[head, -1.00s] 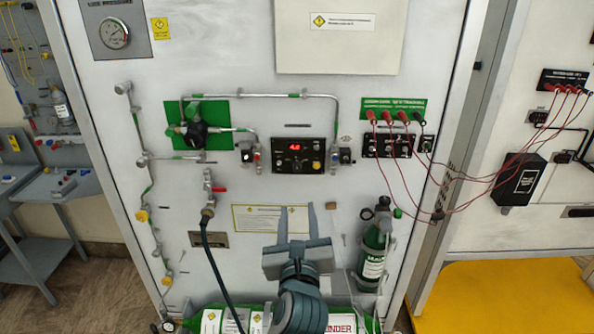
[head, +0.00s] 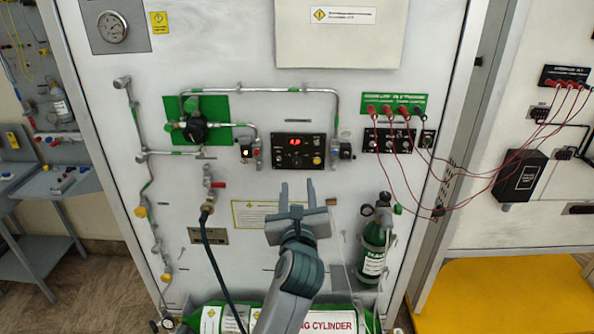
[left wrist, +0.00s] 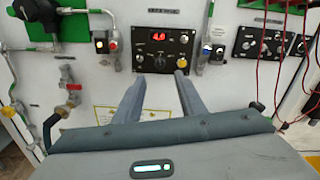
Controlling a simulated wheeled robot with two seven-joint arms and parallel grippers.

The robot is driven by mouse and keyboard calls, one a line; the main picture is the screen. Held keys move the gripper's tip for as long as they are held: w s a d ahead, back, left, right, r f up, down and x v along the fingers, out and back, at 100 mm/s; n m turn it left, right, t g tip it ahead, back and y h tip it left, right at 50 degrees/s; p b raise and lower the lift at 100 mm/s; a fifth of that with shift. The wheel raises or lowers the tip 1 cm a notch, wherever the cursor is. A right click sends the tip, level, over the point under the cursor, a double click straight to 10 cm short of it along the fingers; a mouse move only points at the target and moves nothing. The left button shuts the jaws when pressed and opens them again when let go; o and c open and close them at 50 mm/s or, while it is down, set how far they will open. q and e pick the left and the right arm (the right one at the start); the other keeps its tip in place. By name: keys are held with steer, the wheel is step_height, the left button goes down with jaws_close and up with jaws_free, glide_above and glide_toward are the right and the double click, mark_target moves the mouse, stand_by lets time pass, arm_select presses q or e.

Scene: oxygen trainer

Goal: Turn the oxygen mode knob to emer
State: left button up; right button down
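The black control panel (head: 299,151) with a red lit display and several small knobs is mounted on the white board. It also shows in the left wrist view (left wrist: 164,50), ahead of the fingers. I cannot read which knob is the oxygen mode knob or where it points. My left gripper (head: 297,192) is open and empty, just below the panel and apart from it. Its two fingers (left wrist: 160,82) point up at the panel in the left wrist view. My right gripper is not in view.
A red-handled valve (head: 209,185) with a dark hose is left of the gripper. A green cylinder (head: 374,247) stands at the right. Red cables (head: 440,185) hang from a socket panel (head: 394,140). A metal pipe (head: 262,91) runs above the control panel.

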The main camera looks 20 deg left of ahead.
mark_target(297, 164)
arm_select(q)
steer(key=b+x, duration=0.2)
steer(key=x, duration=0.6)
steer(key=shift+w+a+f, duration=0.1)
steer(key=shift+w+f, duration=0.05)
steer(key=shift+w, duration=0.2)
steer(key=shift+w+a+b, duration=0.2)
steer(key=shift+w+b, duration=0.2)
steer(key=shift+w, duration=0.3)
jaws_close()
